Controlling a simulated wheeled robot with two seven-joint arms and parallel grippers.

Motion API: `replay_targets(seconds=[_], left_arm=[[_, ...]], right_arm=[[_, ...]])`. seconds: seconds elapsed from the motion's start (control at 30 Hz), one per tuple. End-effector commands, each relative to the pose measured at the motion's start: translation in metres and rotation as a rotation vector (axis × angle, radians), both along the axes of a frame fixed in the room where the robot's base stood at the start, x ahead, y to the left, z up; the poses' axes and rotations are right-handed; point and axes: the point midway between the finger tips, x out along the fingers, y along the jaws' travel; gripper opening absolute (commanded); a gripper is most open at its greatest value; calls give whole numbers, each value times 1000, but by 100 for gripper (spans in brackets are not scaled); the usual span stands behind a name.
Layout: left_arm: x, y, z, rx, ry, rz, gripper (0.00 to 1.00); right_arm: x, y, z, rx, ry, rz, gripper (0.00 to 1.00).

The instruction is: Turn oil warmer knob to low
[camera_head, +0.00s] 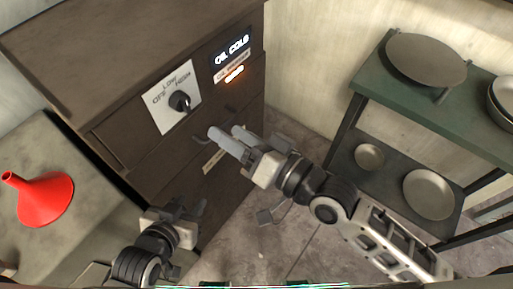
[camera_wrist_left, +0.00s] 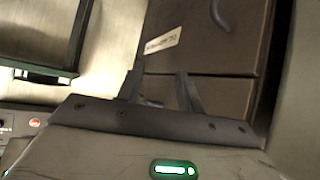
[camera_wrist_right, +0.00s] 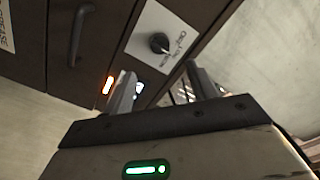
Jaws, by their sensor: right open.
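The oil warmer knob (camera_head: 180,101) is a dark round knob on a white plate (camera_head: 160,117) marked OFF, LOW and HIGH, on the brown cabinet front. I cannot tell which mark it points to. The knob also shows in the right wrist view (camera_wrist_right: 159,43), beyond the fingers. My right gripper (camera_head: 226,133) is open and empty, below and right of the knob, apart from it. The display (camera_head: 232,48) reads OIL COLD, with an orange light (camera_head: 234,74) below. My left gripper (camera_head: 183,208) is open and empty, lower down in front of the cabinet.
A red funnel (camera_head: 45,198) stands on the grey counter (camera_head: 95,215) at left. A green shelf (camera_head: 385,95) at right holds pans and bowls. A drawer handle (camera_wrist_right: 76,35) sticks out of the cabinet. Floor shows between cabinet and shelf.

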Motion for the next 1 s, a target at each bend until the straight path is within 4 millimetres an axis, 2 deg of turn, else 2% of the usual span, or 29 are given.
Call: replay_targets(seconds=[0.1,0.3,0.9,1.0], left_arm=[[2,-1,-2,-1,-3,-2,36],[3,-1,-2,-2,-7,-5,36],[3,-2,0,-3,-12,-6,36],[2,-2,0,-3,-10,-7,36]], right_arm=[[-15,-18,-2,-3,1,1,57],[-27,-34,-1,0,2,0,57],[-28,-37,0,1,1,-1,57],[-25,-40,-8,-38,-12,-32,57]])
